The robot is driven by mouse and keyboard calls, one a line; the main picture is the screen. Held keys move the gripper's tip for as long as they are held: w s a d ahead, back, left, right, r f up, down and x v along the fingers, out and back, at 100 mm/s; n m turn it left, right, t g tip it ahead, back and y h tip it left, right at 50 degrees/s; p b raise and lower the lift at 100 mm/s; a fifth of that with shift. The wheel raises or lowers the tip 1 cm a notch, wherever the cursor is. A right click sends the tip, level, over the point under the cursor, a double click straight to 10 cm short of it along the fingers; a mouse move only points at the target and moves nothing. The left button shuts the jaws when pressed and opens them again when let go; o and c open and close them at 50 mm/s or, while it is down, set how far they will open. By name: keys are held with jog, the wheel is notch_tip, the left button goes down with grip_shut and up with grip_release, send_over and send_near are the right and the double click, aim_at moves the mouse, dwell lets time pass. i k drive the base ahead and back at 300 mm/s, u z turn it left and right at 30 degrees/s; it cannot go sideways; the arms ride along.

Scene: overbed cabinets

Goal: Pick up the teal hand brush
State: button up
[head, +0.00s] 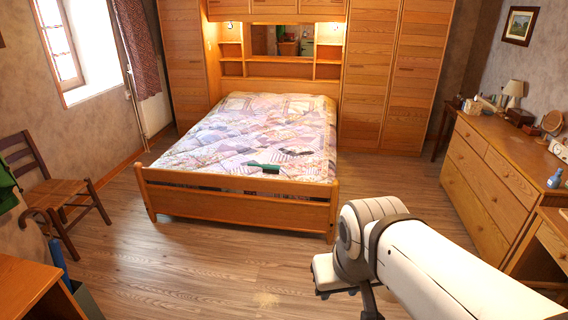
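The teal hand brush (262,167) lies on the patterned bedspread, near the foot end of the bed (235,202). Its green-teal body is small in the head view, with a darker part at its right end. My white arm reaches in from the lower right, in front of the bed and well apart from the brush. Nothing covers the brush.
The wooden footboard stands between my arm and the brush. A chair (55,185) is at left, a dresser (490,180) with several items at right.

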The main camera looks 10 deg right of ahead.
aim_at(269, 168)
jog(key=z, duration=0.55)
jog(key=i, duration=2.2)
jog(key=u, duration=0.6)
jog(key=i, duration=1.65)
jog(key=u, duration=0.05)
